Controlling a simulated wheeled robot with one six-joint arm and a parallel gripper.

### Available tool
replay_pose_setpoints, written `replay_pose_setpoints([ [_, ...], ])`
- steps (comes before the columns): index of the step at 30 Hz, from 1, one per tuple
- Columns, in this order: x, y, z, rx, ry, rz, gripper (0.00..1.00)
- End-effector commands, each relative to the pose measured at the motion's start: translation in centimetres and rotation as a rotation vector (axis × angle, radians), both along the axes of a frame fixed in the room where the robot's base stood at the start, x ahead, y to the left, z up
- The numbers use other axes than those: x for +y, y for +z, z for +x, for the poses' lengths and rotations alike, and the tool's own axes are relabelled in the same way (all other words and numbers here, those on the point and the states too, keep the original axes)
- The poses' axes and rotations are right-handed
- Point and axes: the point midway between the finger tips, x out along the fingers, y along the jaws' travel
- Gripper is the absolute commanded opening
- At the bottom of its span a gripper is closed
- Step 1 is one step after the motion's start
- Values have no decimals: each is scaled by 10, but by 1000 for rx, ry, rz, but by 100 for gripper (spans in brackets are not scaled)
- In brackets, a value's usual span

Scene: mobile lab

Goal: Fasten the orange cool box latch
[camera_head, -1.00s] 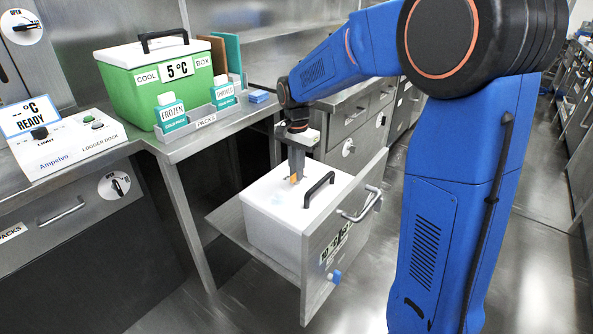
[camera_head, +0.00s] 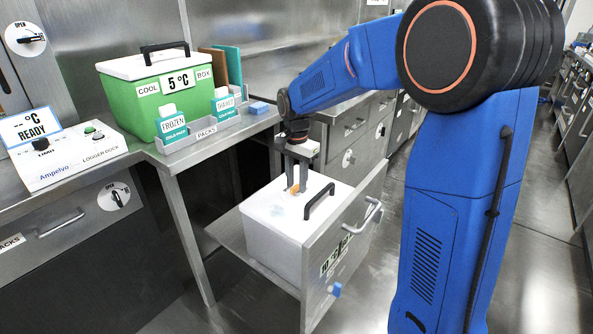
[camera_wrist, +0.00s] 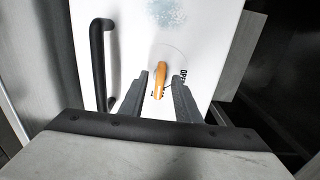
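The white cool box (camera_head: 272,213) sits in the pulled-out drawer (camera_head: 345,235), its lid on. The orange latch (camera_head: 294,188) is on the lid; in the wrist view the latch (camera_wrist: 159,79) is a small lever on a round plate, with lettering that seems to read "OPEN" beside it. My gripper (camera_head: 297,190) points down at the lid. In the wrist view its two fingers (camera_wrist: 160,88) are apart, one on each side of the latch, with gaps showing. I cannot tell how far the fingertips are above the lid.
A black handle (camera_head: 319,200) stands on the lid close to my gripper, to the left in the wrist view. A green cool box (camera_head: 160,98) and a packs tray (camera_head: 205,131) with bottles stand on the bench (camera_head: 190,155). The logger dock (camera_head: 75,160) is further left.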

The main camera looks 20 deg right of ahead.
Motion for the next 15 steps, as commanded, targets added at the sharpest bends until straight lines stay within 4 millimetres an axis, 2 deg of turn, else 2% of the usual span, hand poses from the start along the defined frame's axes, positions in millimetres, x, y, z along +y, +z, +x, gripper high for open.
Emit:
replay_pose_setpoints([
  [5, 0, 19, 1, -4, 0, 0, 30],
  [15, 0, 86, 1, -4, 0, 0, 30],
])
